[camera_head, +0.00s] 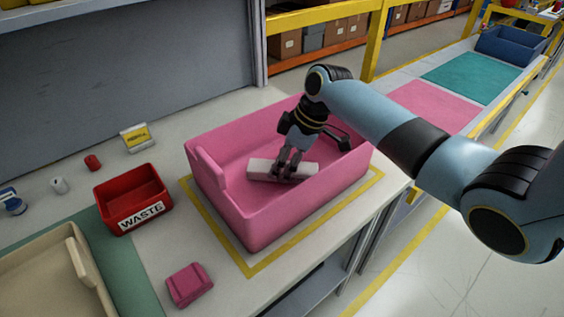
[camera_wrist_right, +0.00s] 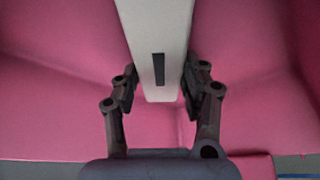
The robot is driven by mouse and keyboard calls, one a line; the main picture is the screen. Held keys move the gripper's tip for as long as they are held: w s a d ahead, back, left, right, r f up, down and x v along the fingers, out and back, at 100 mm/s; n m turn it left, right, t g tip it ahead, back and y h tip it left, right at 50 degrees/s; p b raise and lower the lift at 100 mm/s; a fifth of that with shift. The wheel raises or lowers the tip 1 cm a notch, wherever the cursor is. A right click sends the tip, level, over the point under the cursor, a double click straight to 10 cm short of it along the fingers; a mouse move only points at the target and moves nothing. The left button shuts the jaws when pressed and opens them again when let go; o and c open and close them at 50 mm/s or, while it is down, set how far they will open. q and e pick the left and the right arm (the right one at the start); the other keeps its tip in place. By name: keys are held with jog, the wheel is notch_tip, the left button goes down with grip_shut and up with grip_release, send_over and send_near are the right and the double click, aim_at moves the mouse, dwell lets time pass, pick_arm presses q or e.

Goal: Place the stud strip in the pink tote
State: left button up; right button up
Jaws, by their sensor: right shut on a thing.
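The pink tote (camera_head: 225,205) stands on the bench inside a yellow outline. My right gripper (camera_head: 291,170) reaches down into the tote and is shut on a light grey bar, the stud strip (camera_head: 262,170). The strip lies level across the tote's inside, low between its walls; I cannot tell whether it touches the floor. In the right wrist view the strip (camera_wrist_right: 157,30) runs up from between the two fingers (camera_wrist_right: 159,90), with a dark slot on its face and pink tote surface around it. My left gripper is not in view.
A red waste bin (camera_head: 133,198) stands left of the tote. A pink block (camera_head: 189,285) lies in front of it. A beige tote (camera_head: 50,280) sits at the lower left. Small items and a yellow-labelled sign (camera_head: 135,138) are farther back. A yellow post (camera_head: 375,40) rises behind the tote.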

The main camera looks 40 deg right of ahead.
jog(key=o, duration=1.2)
jog(key=shift+f, duration=0.1)
jog(key=shift+r, duration=0.25)
jog(key=v, duration=1.1)
jog(key=shift+s+d+r, duration=0.15)
jog(key=shift+r, duration=0.2)
